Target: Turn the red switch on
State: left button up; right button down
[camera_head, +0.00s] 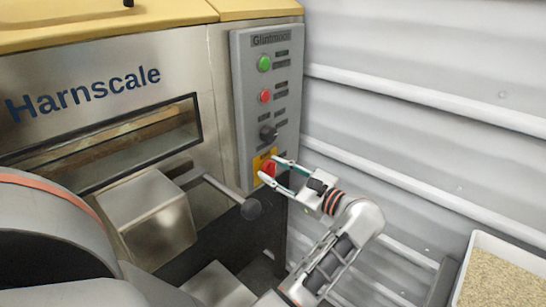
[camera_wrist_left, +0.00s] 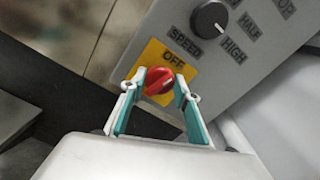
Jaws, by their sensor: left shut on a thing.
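The red switch (camera_head: 267,170) is a rotary knob on a yellow plate, low on the grey control panel (camera_head: 288,138). In the left wrist view the red switch (camera_wrist_left: 158,81) has its grip ridge lying at a slant, and the yellow plate (camera_wrist_left: 150,57) reads OFF above it. My left gripper (camera_head: 270,168) is at the panel with one fingertip on each side of the switch. In the wrist view the left gripper (camera_wrist_left: 160,80) is shut on it. My right gripper is not in view.
Above the switch are a black speed knob (camera_head: 268,133), a red button (camera_head: 265,96) and a green button (camera_head: 264,64). A lever with a dark ball end (camera_head: 251,209) sticks out below left of the panel. A bin of grain-like material (camera_head: 502,278) stands at lower right.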

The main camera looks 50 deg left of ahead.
pick_arm(q)
jog(key=shift+r+m+p, duration=0.1)
jog(key=shift+m+p, duration=0.2)
jog(key=shift+m, duration=1.8)
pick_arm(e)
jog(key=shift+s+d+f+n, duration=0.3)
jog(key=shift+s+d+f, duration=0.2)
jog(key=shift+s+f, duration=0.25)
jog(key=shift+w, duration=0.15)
pick_arm(q)
jog(key=o, duration=1.1)
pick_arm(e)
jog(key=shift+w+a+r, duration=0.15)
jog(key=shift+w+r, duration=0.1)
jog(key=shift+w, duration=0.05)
pick_arm(q)
jog(key=shift+d, duration=0.1)
